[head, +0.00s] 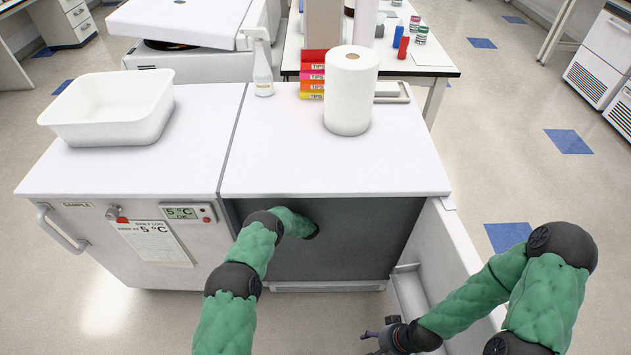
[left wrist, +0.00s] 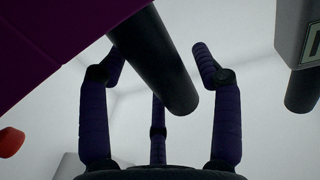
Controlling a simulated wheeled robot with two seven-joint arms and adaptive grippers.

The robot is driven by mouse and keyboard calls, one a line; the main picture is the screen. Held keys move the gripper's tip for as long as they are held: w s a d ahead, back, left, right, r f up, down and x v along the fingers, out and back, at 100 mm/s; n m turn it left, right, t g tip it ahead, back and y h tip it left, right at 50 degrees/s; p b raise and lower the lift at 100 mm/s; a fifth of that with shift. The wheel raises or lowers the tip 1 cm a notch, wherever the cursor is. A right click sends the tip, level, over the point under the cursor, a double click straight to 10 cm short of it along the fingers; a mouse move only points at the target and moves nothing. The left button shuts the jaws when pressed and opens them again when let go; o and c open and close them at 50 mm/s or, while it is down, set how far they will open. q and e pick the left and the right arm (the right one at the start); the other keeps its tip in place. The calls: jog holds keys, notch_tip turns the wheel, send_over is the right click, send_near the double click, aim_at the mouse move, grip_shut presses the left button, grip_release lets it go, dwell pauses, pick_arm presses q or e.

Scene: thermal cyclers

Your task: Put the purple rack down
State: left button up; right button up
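The purple rack (left wrist: 50,40) fills the top left corner of the left wrist view; only part of one face shows. A thick black cylinder (left wrist: 155,60), perhaps its handle, slants down beside it. My left gripper (left wrist: 160,62) has its fingers spread, with the cylinder crossing in front of them. A gap shows between the cylinder and the right finger; I cannot tell whether any finger touches it. In the head view my left arm reaches into the dark opening of the refrigerator (head: 345,240), hiding hand and rack. My right gripper (head: 374,343) shows only partly at the bottom edge.
The refrigerator door (head: 452,245) stands open at right. A grey block (left wrist: 297,30) and a red round thing (left wrist: 11,142) flank the left hand. On top are a white tub (head: 110,112), spray bottle (head: 262,70), paper roll (head: 350,95) and tip boxes (head: 312,80).

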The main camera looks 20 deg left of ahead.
pick_arm(q)
jog(key=shift+r, duration=0.1)
jog(key=shift+s, duration=0.25)
jog(key=s+d+f+g+h+p, duration=0.2)
jog(key=s+d+g, duration=0.1)
jog(key=s, duration=0.6)
jog(key=s+d+f+g+h+p, duration=0.1)
jog(key=s+d+g, duration=0.2)
jog(key=s, duration=0.6)
jog(key=s+d+f+g+h+p, duration=0.2)
jog(key=s+d+g, duration=0.1)
jog(key=s, duration=0.6)
jog(key=s+d+r+g, duration=0.1)
jog(key=s+r+g, duration=0.1)
jog(key=s, duration=0.6)
jog(key=s+d+r+g+h, duration=0.1)
jog(key=s+d+r+g, duration=0.1)
jog(key=s, duration=0.7)
jog(key=s+d+r+g, duration=0.1)
jog(key=s+g, duration=0.3)
jog(key=s, duration=0.4)
jog(key=shift+s+d+r+n+h, duration=0.3)
jog(key=shift+r+h, duration=0.1)
jog(key=shift+r, duration=0.2)
